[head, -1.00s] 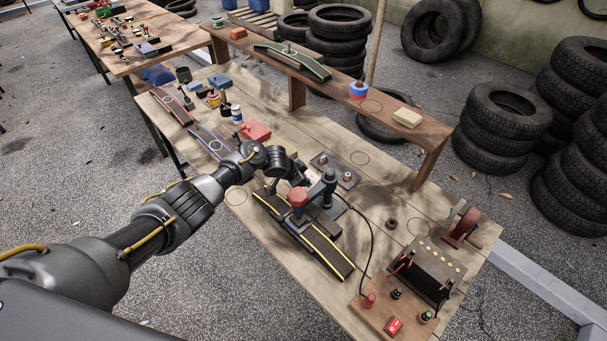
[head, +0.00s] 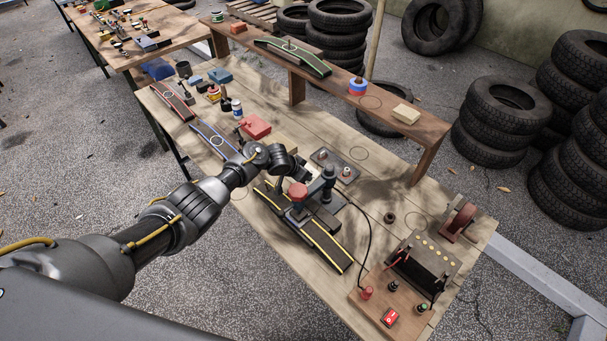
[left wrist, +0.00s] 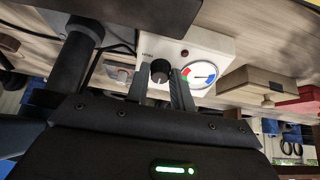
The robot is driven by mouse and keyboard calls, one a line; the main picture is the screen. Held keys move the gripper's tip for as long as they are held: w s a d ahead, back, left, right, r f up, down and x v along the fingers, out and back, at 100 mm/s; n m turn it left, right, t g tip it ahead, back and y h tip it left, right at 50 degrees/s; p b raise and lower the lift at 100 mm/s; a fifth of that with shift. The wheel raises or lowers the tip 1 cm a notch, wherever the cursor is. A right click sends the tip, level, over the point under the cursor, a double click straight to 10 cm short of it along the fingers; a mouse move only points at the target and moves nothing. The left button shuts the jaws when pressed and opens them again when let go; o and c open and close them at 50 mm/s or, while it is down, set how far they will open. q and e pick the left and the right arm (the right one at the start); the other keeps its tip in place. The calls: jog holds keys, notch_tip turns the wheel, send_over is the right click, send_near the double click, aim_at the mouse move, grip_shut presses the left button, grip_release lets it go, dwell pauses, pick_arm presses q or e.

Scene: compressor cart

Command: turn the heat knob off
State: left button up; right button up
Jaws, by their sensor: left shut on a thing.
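The heat knob (left wrist: 159,71) is a round black knob on a pale panel (left wrist: 215,42) in the left wrist view, with lettering beside it. A round white gauge (left wrist: 200,75) with coloured sectors sits to its right. My left gripper (left wrist: 160,80) has one finger on each side of the knob and is shut on it. In the head view my left arm reaches over the bench to the red-topped press (head: 298,192). The knob and panel cannot be made out clearly there. My right gripper is not in view.
A dark strip with yellow edges (head: 328,246) lies under the press. A black cable runs from the press toward a red rocker switch (head: 390,317) and a dark unit (head: 424,264) at the near right. A red box (head: 256,127) and bottles stand behind my arm. A raised shelf (head: 345,88) runs along the back.

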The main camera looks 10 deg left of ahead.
pick_arm(q)
jog(key=o, duration=1)
jog(key=shift+s+a+r, duration=0.15)
jog(key=shift+s+r, duration=0.1)
jog(key=shift+r, duration=0.25)
jog(key=p+v, duration=0.1)
jog(key=v, duration=0.8)
jog(key=shift+s+a+r+p, duration=0.15)
jog(key=shift+r+p, duration=0.05)
jog(key=shift+p, duration=0.15)
jog(key=shift+f, duration=0.1)
